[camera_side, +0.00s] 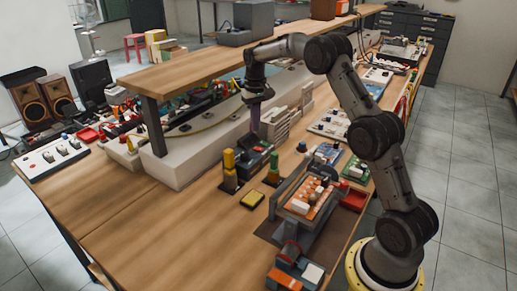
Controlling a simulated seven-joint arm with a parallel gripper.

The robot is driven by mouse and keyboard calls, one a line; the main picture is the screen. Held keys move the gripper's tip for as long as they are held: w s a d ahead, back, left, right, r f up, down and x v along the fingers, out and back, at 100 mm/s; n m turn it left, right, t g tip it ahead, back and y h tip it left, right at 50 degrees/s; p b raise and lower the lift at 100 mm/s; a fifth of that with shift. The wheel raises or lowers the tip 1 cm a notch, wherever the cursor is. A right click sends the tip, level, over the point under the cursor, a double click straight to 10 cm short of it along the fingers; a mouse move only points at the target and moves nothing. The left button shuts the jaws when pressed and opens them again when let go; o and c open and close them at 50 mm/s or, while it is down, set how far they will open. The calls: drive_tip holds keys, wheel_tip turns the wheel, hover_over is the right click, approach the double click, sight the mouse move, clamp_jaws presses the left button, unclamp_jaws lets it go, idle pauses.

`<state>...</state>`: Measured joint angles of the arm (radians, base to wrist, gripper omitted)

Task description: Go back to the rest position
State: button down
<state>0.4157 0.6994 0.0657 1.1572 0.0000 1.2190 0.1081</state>
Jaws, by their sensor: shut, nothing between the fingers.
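My gripper (257,97) is at the end of my arm, pointing down above the middle of the workbench (135,225). It is shut, with no object seen in it. A slim purple-grey upright piece (254,117) shows just below it. Under that is a dark device (258,158) on the bench. The fingertips are small and dark here, and the exact gap to the device cannot be told.
A raised wooden shelf (205,68) runs behind my gripper. Yellow-topped dark blocks (229,170), a yellow pad (251,199) and an orange board in a grey frame (310,196) stand nearby. The bench's front left is clear.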

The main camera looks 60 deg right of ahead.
drive_tip(key=s+a+r+n+t, duration=0.1)
drive_tip(key=a+r, duration=0.2)
drive_tip(key=r, duration=0.3)
drive_tip(key=a+r+t, duration=0.1)
drive_tip(key=a+r, duration=0.3)
drive_tip(key=r, duration=0.3)
drive_tip(key=s+a+r+n+t, duration=0.2)
drive_tip(key=s+a+r, duration=0.65)
drive_tip(key=s, duration=0.25)
drive_tip(key=s+a+f+n+t, duration=0.15)
drive_tip(key=s+a, duration=0.35)
drive_tip(key=s, duration=0.8)
drive_tip(key=s+a+f+n, duration=0.1)
drive_tip(key=s+f, duration=0.8)
drive_tip(key=shift+a, duration=0.35)
